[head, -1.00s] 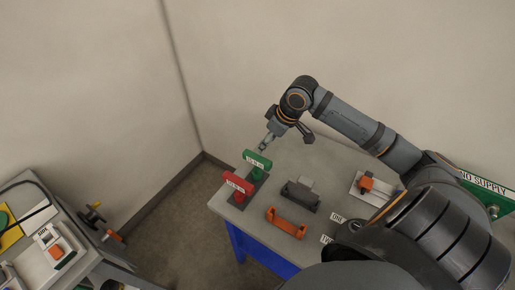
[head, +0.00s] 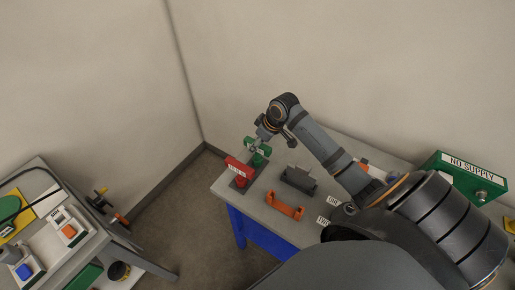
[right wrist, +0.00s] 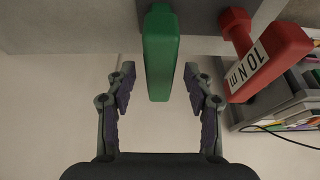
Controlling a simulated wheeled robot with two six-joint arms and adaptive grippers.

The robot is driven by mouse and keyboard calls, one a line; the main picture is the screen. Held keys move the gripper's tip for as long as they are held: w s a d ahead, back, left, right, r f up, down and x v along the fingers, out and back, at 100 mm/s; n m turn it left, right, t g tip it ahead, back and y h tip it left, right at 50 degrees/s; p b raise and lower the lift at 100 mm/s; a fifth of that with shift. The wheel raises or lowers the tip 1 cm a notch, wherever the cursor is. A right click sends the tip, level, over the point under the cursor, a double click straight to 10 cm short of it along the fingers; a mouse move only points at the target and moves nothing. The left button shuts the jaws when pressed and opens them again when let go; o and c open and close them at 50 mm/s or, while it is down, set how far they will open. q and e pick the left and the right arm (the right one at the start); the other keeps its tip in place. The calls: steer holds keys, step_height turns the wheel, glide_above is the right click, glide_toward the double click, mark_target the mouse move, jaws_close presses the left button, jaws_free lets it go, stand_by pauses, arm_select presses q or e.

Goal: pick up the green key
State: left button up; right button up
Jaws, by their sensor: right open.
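The green key (head: 260,147) stands in a dark holder (head: 243,184) at the table's left end, behind the red key (head: 239,167). In the right wrist view the green key (right wrist: 161,55) lies between the two open fingers of my right gripper (right wrist: 160,88), with a gap on each side. My right gripper also shows in the head view (head: 259,137), at the green key and partly covering it. The red key (right wrist: 268,58), marked "10 N m", is to the right of the fingers in the wrist view. My left gripper is not in view.
A dark grey block (head: 299,178) and an orange bracket (head: 285,205) stand on the grey table (head: 262,210) right of the keys. A green "NO SUPPLY" box (head: 470,177) is at the right. A cart (head: 75,248) stands at the lower left, with floor between.

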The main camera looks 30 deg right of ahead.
steer(key=shift+w+f, duration=0.2)
steer(key=shift+f, duration=0.2)
steer(key=shift+s, duration=0.1)
steer(key=shift+f, duration=0.1)
steer(key=shift+f, duration=0.1)
stand_by(0.3)
jaws_close()
